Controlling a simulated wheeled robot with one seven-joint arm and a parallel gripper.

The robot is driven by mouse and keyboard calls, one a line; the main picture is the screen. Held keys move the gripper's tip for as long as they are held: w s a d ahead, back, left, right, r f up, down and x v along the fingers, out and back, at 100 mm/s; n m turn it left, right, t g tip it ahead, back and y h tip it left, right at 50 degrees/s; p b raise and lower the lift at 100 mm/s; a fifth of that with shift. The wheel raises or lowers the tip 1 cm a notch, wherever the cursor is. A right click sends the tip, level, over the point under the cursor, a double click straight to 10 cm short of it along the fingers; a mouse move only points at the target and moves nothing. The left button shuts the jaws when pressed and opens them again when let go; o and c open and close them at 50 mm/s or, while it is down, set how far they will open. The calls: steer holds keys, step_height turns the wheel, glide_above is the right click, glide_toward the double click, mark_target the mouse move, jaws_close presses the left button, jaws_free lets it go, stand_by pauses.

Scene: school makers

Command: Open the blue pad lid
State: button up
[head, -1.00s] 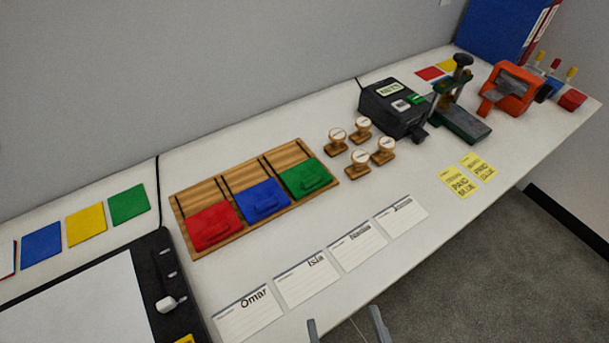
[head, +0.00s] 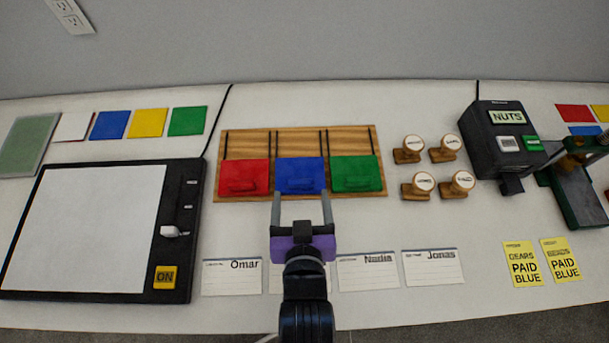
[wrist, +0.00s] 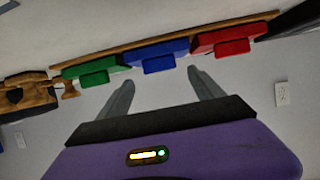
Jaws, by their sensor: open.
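The blue pad (head: 300,174) sits between the red pad (head: 244,177) and the green pad (head: 357,173) on a wooden tray (head: 300,142). Its blue lid is down, with a small handle tab at its front edge. My gripper (head: 301,196) is open and empty, its two grey fingers reaching toward the front of the blue pad. In the wrist view the blue pad (wrist: 157,52) shows ahead of my gripper (wrist: 157,82), apart from the fingertips. My gripper hides most of one name card in the head view.
Name cards (head: 432,268) lie in front of the tray. Several wooden stamps (head: 408,150) stand right of it, then a black machine (head: 505,135). A black board with white sheet (head: 95,230) lies left. Yellow cards (head: 523,264) lie front right.

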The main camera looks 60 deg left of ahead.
mark_target(300, 182)
steer(key=shift+x, duration=3.15)
jaws_close()
